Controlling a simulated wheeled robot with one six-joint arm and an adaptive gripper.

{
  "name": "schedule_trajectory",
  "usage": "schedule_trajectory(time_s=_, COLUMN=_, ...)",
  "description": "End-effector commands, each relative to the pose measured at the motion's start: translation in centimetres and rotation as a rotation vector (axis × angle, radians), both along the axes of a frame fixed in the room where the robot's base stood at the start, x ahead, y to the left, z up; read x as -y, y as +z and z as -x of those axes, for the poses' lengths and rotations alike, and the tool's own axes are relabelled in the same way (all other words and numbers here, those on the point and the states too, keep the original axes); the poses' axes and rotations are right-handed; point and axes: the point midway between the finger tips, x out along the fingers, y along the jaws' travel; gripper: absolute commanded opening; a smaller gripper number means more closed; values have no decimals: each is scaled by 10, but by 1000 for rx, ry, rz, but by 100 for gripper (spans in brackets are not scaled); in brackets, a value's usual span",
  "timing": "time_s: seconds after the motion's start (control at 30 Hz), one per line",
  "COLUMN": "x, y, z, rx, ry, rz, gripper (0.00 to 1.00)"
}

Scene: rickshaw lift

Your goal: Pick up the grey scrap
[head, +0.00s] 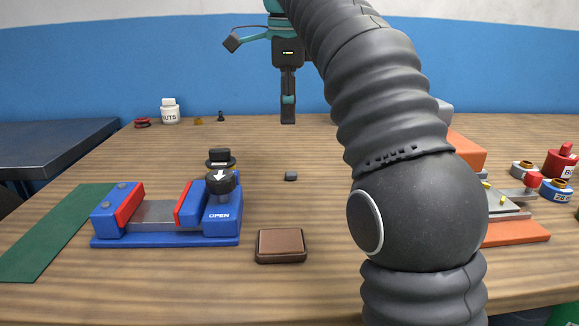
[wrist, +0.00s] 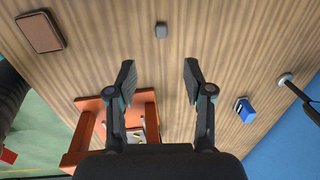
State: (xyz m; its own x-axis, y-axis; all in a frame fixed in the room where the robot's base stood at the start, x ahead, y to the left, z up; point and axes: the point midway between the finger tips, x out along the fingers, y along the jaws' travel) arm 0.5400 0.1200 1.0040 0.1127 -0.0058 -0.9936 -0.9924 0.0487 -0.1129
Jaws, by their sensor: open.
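The grey scrap (head: 291,176) is a small dark grey block lying flat on the wooden table, in the middle of the head view. In the wrist view the scrap (wrist: 161,30) is near the top centre, beyond the fingertips and roughly in line with the gap between them. My gripper (head: 288,116) points down above the far part of the table in the head view, seen edge-on. In the wrist view my gripper (wrist: 159,80) has its two fingers apart with nothing between them. The scrap is clear of the fingers.
A blue vise (head: 165,222) with red jaws stands at left, beside a green mat (head: 55,232). A brown pad (head: 281,243) lies at front centre. A white jar (head: 169,111) stands at the back. An orange stand (wrist: 88,135) is partly hidden by my gripper. Table around the scrap is clear.

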Motion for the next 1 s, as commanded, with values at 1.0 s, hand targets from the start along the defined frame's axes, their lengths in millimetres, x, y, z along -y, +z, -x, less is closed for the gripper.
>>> schedule_trajectory(time_s=1.0, x=5, y=-125, z=-16, rx=-1, ry=1, rz=0, gripper=52)
